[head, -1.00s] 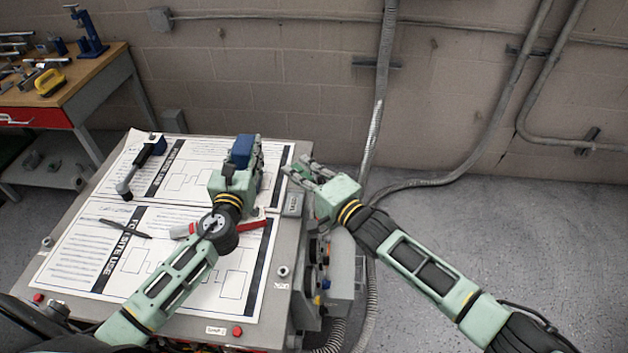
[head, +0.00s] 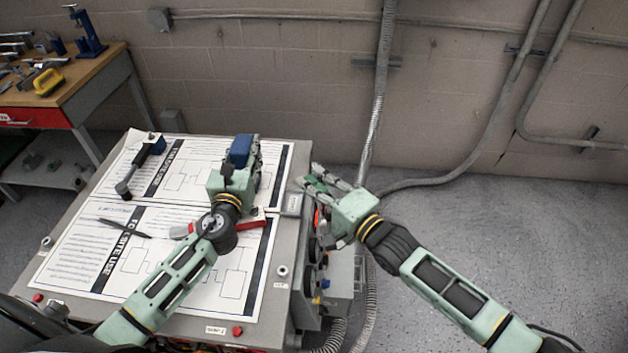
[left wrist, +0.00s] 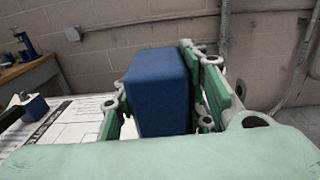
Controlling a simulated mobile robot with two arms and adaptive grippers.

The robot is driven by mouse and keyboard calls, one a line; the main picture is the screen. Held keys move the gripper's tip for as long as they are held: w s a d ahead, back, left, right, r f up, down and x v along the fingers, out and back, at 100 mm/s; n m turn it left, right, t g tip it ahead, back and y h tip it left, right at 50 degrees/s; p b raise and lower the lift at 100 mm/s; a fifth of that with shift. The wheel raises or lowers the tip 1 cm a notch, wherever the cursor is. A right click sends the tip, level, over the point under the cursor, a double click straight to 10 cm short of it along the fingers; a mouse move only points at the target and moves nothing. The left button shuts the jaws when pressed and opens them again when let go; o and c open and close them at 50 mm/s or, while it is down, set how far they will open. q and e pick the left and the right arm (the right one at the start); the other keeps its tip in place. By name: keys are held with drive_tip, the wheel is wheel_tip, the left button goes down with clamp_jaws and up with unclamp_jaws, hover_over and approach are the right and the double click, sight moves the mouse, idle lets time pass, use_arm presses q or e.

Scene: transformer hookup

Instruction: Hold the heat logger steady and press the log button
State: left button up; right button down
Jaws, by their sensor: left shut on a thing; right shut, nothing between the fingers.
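A blue box (head: 240,150), which I take to be the heat logger, is held above the paper sheets on the grey cabinet top. My left gripper (head: 246,160) is shut on it; in the left wrist view the blue box (left wrist: 158,92) sits between the green fingers. Its log button does not show in either view. My right gripper (head: 311,182) is shut and empty, to the right of the blue box and apart from it, near the cabinet's right edge.
A small grey block (head: 292,204) is at the right edge. A workbench (head: 95,78) stands back left.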

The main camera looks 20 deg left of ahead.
use_arm(q)
drive_tip(key=o, duration=1.4)
drive_tip(key=shift+c, duration=0.2)
